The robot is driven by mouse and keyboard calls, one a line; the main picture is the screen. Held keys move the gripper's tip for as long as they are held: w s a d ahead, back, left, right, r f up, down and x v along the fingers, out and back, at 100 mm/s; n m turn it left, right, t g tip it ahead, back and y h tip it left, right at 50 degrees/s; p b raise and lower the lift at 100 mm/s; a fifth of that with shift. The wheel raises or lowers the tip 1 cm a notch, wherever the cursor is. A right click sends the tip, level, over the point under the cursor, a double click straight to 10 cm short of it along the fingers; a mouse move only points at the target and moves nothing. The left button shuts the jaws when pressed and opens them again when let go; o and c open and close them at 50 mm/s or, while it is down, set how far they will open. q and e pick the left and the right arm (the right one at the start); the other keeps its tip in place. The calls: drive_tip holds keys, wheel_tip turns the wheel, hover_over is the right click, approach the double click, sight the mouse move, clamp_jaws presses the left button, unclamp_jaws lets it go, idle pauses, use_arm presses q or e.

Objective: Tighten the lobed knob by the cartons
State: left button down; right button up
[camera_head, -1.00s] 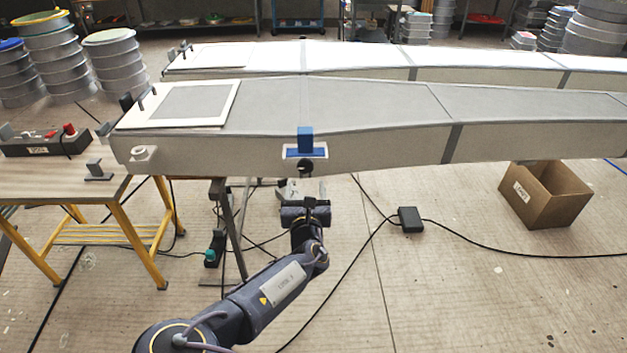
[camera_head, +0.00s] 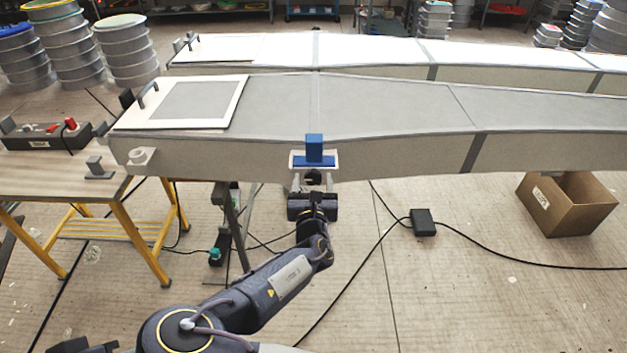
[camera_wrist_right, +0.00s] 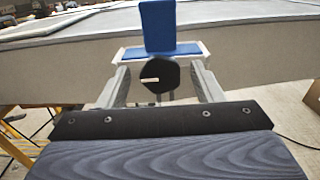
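The black lobed knob (camera_wrist_right: 159,76) faces me in the right wrist view, with a pale mark on its front. In the head view the knob (camera_head: 313,177) sits under the blue and white clamp (camera_head: 314,151) on the near side of the grey mould (camera_head: 400,147). My right gripper (camera_wrist_right: 161,82) is open, one finger on each side of the knob. I see gaps between the fingers and the knob. My left gripper is not in view.
An open cardboard carton (camera_head: 567,204) stands on the floor at the right. A wooden bench (camera_head: 60,180) with yellow legs and a tool tray (camera_head: 45,138) is at the left. Black cables and a black box (camera_head: 423,222) lie on the floor.

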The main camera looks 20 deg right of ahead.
drive_tip(key=c, duration=0.9)
drive_tip(key=shift+o, duration=0.2)
